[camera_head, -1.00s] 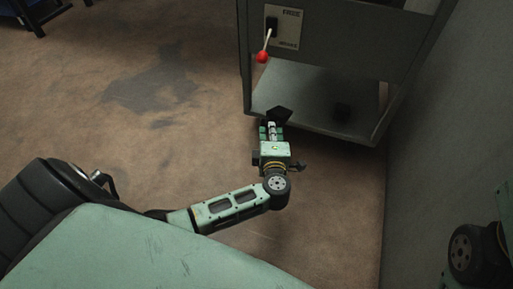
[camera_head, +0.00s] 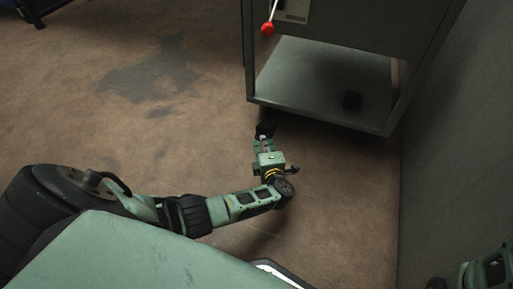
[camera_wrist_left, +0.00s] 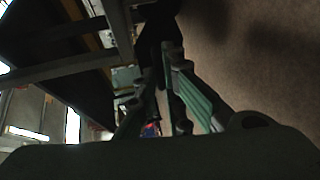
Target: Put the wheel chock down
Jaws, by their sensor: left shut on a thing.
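My left gripper (camera_head: 264,138) is shut on the dark wheel chock (camera_head: 265,129), low in front of the cart's front left corner. The chock looks small and black, partly hidden by the fingers. In the left wrist view the chock is a dark shape (camera_wrist_left: 158,28) at the fingertips, with the brown floor to its right. I cannot tell whether the chock touches the floor. My right gripper is out of view.
The grey cart (camera_head: 322,113) stands ahead, with a red-knobbed lever (camera_head: 267,29) on its front. A grey wall (camera_head: 452,150) closes the right side. The brown floor (camera_head: 190,130) is clear on the left.

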